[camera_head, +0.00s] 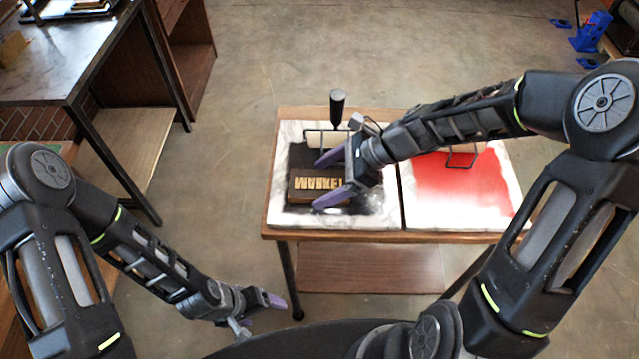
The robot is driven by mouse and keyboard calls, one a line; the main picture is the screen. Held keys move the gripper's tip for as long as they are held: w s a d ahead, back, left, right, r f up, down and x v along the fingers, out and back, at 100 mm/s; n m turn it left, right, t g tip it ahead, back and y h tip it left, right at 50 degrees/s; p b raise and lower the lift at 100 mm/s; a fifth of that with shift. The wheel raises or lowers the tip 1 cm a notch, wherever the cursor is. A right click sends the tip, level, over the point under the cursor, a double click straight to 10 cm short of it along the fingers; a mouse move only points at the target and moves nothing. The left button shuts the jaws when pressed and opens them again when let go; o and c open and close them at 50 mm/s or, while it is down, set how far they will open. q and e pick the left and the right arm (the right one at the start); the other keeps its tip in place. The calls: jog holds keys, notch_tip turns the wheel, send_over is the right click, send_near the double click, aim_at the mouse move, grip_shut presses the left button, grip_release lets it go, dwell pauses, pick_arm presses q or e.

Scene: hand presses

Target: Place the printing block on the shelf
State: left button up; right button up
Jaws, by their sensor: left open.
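The printing block (304,184), brown wood with raised mirrored lettering, is over the black-inked slab on the left half of the small table (290,236). My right gripper (315,185) has its purple fingers apart, one on the far side and one on the near side of the block. I cannot tell whether they press on it. My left gripper (268,300) is low in front of the table at the left, open and empty. Shelf surfaces show under the small table (370,268), under the left workbench (130,145) and in a brown unit (192,72).
A black-handled roller (337,108) stands at the back of the black-inked slab. A red-inked slab (455,190) with a wire-framed roller (462,155) fills the table's right half. The floor between workbench and table is clear. A blue press (592,32) stands far right.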

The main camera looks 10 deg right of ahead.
aim_at(325, 183)
jog(key=c, duration=1.5)
notch_tip(325, 183, up, 10)
dwell(0.5)
